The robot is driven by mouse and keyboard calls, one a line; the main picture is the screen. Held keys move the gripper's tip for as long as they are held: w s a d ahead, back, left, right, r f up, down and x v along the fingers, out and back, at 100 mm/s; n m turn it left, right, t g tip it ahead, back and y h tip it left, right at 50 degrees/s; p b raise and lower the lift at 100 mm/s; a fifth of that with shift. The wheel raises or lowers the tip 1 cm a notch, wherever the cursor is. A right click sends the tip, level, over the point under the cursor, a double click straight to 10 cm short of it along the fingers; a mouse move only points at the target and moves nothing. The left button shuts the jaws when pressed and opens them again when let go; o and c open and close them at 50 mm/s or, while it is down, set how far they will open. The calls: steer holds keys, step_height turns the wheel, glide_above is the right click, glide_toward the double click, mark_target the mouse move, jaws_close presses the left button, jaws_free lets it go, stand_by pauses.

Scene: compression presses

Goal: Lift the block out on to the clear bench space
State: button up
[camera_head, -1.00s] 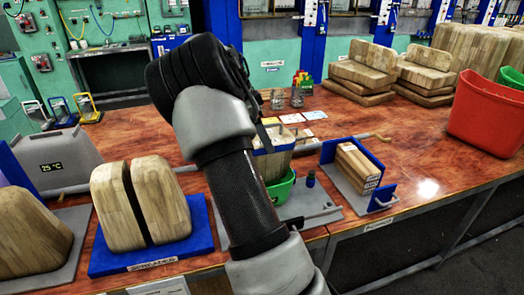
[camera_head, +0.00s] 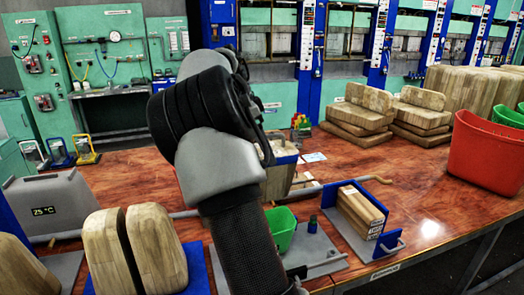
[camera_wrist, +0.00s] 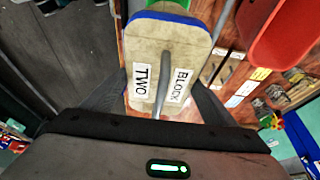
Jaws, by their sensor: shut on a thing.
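The wooden block (camera_wrist: 160,58) shows in the wrist view with a blue edge, white labels reading "TWO" and "BLOCK", and a grey bar down its middle. My gripper (camera_wrist: 160,98) is shut on it, one dark finger along each side. In the head view the block (camera_head: 281,178) hangs just beyond my forearm, its upper edge blue. Below it stands a green container (camera_head: 282,232), and a gap of bench seems to show between them. My arm hides part of the block and most of the gripper.
A blue-sided grey tray (camera_head: 352,243) with smaller blocks stands right of the green container. A pair of tall wooden blocks (camera_head: 135,252) stands at front left. A red bin (camera_head: 486,158) is at right. Bare bench (camera_head: 420,190) lies between tray and bin.

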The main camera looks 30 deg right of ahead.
steer(key=shift+r+p, duration=3.65)
steer(key=shift+r, duration=1.15)
